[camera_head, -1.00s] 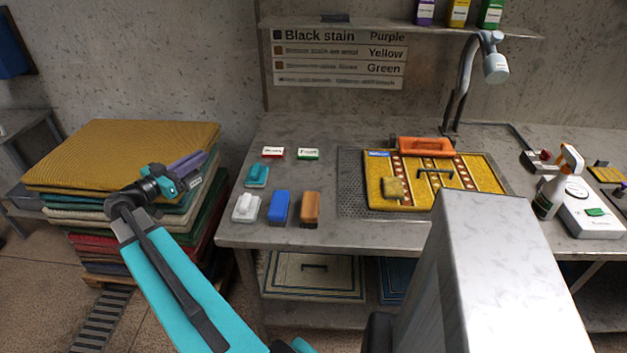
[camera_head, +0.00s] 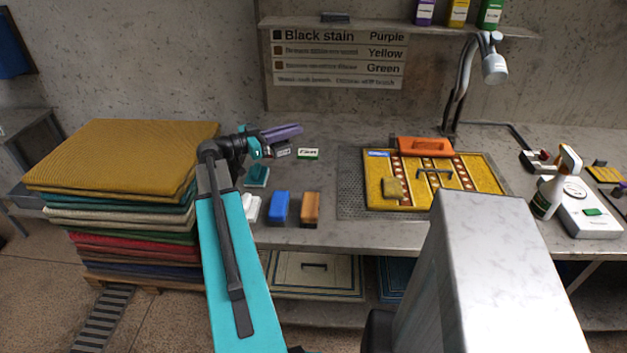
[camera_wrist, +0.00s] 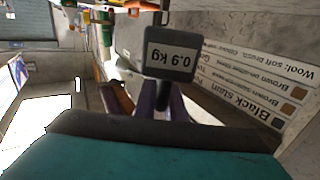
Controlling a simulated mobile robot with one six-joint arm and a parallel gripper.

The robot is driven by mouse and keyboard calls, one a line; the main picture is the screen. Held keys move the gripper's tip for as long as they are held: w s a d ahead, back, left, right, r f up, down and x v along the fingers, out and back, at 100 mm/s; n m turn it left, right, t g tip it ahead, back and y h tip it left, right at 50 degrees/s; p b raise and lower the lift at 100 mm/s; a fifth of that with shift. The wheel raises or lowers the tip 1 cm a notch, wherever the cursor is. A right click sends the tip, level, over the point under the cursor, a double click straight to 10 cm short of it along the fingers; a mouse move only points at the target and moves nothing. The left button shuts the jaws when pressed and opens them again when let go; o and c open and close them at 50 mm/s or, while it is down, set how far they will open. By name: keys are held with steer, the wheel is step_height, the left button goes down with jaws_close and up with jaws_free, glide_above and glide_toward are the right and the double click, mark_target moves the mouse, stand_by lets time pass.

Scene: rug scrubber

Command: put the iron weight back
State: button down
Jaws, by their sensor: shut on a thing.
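The iron weight is a dark block with a white "0.9 kg" label. It fills the upper middle of the wrist view (camera_wrist: 171,50), held by my gripper's purple fingers (camera_wrist: 162,98). In the head view the gripper (camera_head: 282,135) is above the left end of the workbench, between the rug stack and the rug. The weight (camera_head: 281,152) shows as a small dark shape just below the purple fingers. The fingers are shut on it. The red-topped box seen earlier on the bench is now hidden behind the gripper and weight.
A yellow patterned rug (camera_head: 475,174) lies on the bench (camera_head: 350,234) with an orange tool (camera_head: 425,147) and a sponge (camera_head: 392,188). Blue (camera_head: 279,208) and brown (camera_head: 310,208) brushes stand at the front left. Folded rugs (camera_head: 125,160) are left.

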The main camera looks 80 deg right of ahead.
steer(key=s+d+r+m+g+y, duration=0.1)
steer(key=s+d+r+m+y, duration=0.1)
steer(key=s, duration=0.8)
steer(key=shift+s+g+y, duration=0.15)
steer(key=shift+g+y, duration=0.15)
steer(key=shift+g, duration=0.1)
steer(key=shift+f, duration=0.2)
step_height(320, 180, down, 6)
steer(key=p, duration=0.2)
steer(key=shift+f, duration=0.15)
step_height(320, 180, down, 3)
steer(key=shift+f+p, duration=0.2)
steer(key=shift+p, duration=0.5)
